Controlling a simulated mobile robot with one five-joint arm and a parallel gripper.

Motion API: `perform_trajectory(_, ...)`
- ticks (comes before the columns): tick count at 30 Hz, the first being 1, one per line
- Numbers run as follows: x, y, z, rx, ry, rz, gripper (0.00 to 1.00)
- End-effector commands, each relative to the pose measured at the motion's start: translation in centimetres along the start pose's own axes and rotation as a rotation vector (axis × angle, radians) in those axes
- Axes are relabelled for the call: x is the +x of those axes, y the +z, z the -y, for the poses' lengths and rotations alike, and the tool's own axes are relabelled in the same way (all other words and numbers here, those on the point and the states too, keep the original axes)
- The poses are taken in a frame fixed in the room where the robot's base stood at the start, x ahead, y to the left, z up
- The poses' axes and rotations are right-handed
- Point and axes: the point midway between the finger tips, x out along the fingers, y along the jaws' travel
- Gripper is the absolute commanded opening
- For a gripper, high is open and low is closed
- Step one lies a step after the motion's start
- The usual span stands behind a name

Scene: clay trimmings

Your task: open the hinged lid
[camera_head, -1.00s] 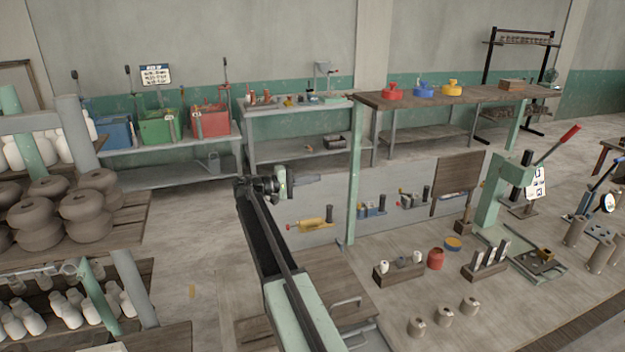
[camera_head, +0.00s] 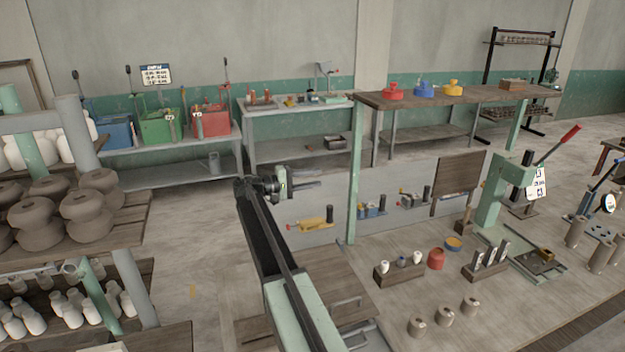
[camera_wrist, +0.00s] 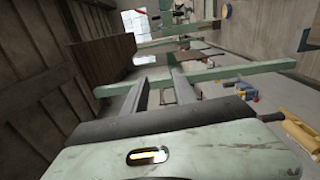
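A flat wooden panel (camera_head: 325,275) with a metal bar handle (camera_head: 346,302) lies at the lower middle of the head view, partly hidden by my arm. It looks like a closed lid, but its hinge does not show. My gripper (camera_head: 316,178) is in the air beyond and above the panel, pointing right in the picture, well away from the handle. Its two fingers are apart with nothing between them, as the wrist view (camera_wrist: 160,85) also shows. I cannot make out the lid in the wrist view.
A workbench (camera_head: 390,315) with pots, a red jar (camera_head: 436,259) and a lever press (camera_head: 495,195) is at the right. A green post (camera_head: 355,170) stands just right of my gripper. A rack of brown pots (camera_head: 85,205) is at the left. Open floor lies between.

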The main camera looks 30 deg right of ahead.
Motion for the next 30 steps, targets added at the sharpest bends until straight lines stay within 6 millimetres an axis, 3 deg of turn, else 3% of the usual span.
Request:
perform_trajectory(5,-1.8,-0.1,0.0,0.000,0.000,-0.001,0.32)
perform_trajectory(13,-6.9,-0.1,0.0,0.000,0.000,-0.001,0.32)
perform_trajectory(21,-7.7,0.0,0.0,0.000,0.000,0.000,0.32)
perform_trajectory(22,-7.7,0.0,0.0,0.000,0.000,0.000,0.30)
perform_trajectory(24,-7.7,0.2,0.4,-0.001,-0.011,-0.002,0.10)
perform_trajectory(25,-7.8,0.6,0.9,-0.003,-0.027,-0.006,0.02)
perform_trajectory(26,-7.9,1.2,1.6,-0.005,-0.051,-0.011,0.00)
perform_trajectory(29,-8.8,4.7,6.4,-0.022,-0.215,-0.049,0.00)
perform_trajectory(30,-9.6,6.7,9.2,-0.032,-0.314,-0.071,0.00)
